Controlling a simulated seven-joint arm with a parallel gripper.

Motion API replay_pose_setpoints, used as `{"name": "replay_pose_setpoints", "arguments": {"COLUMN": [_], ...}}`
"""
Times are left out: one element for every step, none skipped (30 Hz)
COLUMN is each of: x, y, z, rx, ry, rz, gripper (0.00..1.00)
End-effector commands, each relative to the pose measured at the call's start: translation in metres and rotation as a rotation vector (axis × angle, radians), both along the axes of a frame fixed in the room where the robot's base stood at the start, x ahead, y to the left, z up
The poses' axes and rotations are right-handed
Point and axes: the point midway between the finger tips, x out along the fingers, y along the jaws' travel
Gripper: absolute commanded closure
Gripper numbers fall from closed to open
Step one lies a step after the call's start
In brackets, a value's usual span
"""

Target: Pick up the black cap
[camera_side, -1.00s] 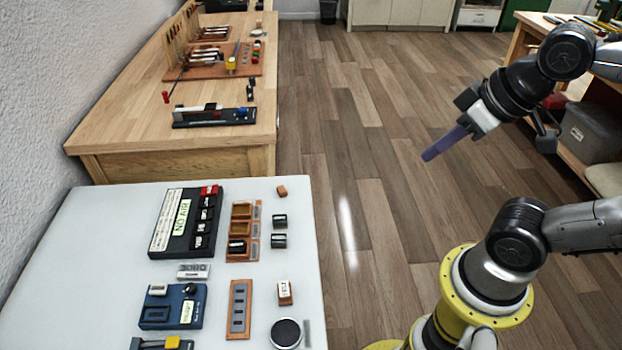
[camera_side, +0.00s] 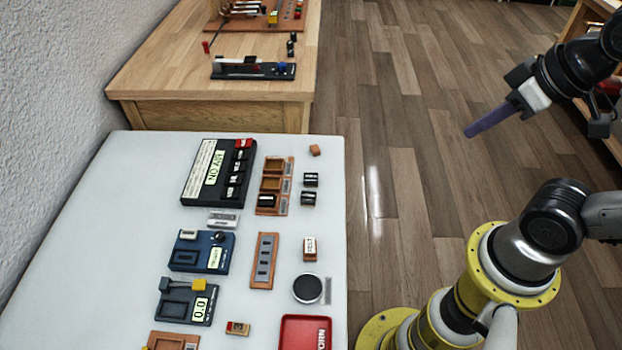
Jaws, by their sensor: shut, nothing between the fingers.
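Several small black pieces could be the black cap. Two black blocks with pale markings, an upper one (camera_side: 311,179) and a lower one (camera_side: 308,198), lie on the white table right of a brown tray (camera_side: 270,184). A similar black block (camera_side: 266,201) sits in that tray's nearest compartment. A round black disc with a pale rim (camera_side: 307,288) lies nearer the camera. I cannot tell which piece is meant. My gripper (camera_side: 469,132), with purple fingers, is shut and empty. It hangs over the floor to the right, well away from the table.
A black device with a lit display (camera_side: 214,168), a blue device (camera_side: 198,252) and a slotted brown strip (camera_side: 264,258) stand on the white table (camera_side: 120,235). A red tray (camera_side: 306,333) is at the near edge. A wooden bench (camera_side: 150,72) stands behind.

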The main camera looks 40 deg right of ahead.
Motion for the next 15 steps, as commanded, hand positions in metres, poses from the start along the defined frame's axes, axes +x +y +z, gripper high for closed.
{"name": "replay_pose_setpoints", "arguments": {"x": [0.0,0.0,0.0,0.0,0.0,0.0001,0.0001,0.0001,0.0001,0.0001,0.0,0.0,0.0,0.0001,0.0001], "y": [0.0,0.0,0.0,0.0,0.0,0.0,0.0,0.0,0.0,0.0,0.0,0.0,0.0,0.0,0.0], "z": [0.0,0.0,0.0,0.0,0.0,0.0,0.0,0.0,0.0,0.0,0.0001,0.0001,0.0001,0.0,0.0], "rx": [0.0,0.0,0.0,0.0,0.0,0.0,0.0,0.0,0.0,0.0,0.0,0.0,0.0,0.0,0.0], "ry": [0.0,0.0,0.0,0.0,0.0,0.0,0.0,0.0,0.0,0.0,0.0,0.0,0.0,0.0,0.0], "rz": [0.0,0.0,0.0,0.0,0.0,0.0,0.0,0.0,0.0,0.0,0.0,0.0,0.0,0.0,0.0], "gripper": [1.0,1.0,1.0,1.0,1.0,1.0,1.0,1.0,1.0,1.0,1.0,1.0,1.0,0.98,0.91]}}
